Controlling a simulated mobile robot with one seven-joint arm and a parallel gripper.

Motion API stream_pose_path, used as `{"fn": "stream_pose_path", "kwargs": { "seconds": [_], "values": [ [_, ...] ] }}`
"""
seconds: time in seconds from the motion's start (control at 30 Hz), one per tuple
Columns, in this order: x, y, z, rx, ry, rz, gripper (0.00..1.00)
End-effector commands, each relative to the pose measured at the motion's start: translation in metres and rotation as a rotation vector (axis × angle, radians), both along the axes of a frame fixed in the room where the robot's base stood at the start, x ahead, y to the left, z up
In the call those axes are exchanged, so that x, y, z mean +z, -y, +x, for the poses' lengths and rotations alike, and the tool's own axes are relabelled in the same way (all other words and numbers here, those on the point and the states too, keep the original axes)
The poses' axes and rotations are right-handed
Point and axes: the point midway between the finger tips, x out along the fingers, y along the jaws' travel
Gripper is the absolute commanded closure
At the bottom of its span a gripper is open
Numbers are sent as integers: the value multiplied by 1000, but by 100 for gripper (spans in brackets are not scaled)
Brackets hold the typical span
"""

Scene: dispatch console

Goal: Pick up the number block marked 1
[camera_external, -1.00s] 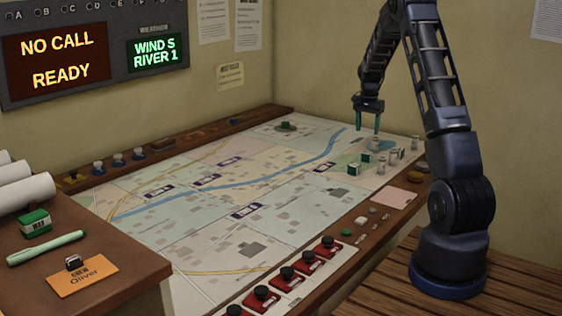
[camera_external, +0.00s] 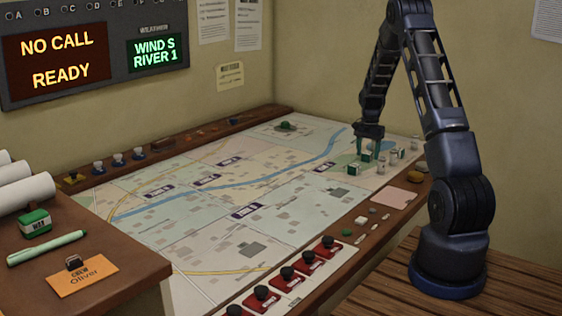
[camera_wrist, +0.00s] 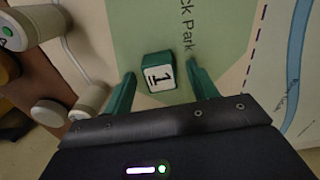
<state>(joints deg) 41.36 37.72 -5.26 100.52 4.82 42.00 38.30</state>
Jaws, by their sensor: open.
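The number block marked 1 (camera_wrist: 158,72) is a small green block with a white top face, lying on the green park patch of the map. In the wrist view it sits between the two green fingers of my gripper (camera_wrist: 158,88), near their tips, with a gap on each side. My gripper is open. In the external view my gripper (camera_external: 368,152) is low over the far right of the map, with the block (camera_external: 367,156) between its fingers.
Several pale cylindrical pieces (camera_external: 391,160) stand close to the right of the gripper; they also show at the left of the wrist view (camera_wrist: 90,99). A pink pad (camera_external: 392,198) lies on the console's right edge. The map's middle (camera_external: 270,175) is mostly flat and clear.

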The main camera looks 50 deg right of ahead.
Motion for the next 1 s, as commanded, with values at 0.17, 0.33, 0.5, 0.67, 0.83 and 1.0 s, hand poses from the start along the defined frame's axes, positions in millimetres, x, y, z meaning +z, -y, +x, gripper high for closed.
{"fn": "stream_pose_path", "kwargs": {
  "seconds": [0.17, 0.33, 0.5, 0.67, 0.83, 1.0],
  "values": [
    [-12, 0, 0, 0, 1, -1, 42],
    [-11, 0, 0, 0, 1, -1, 44],
    [-11, 0, 0, 0, 1, -1, 77],
    [-11, 0, 0, 1, 0, -1, 90],
    [-10, 0, 0, 1, 1, -1, 90],
    [1, 0, 1, 1, 1, -1, 90]
  ]
}}
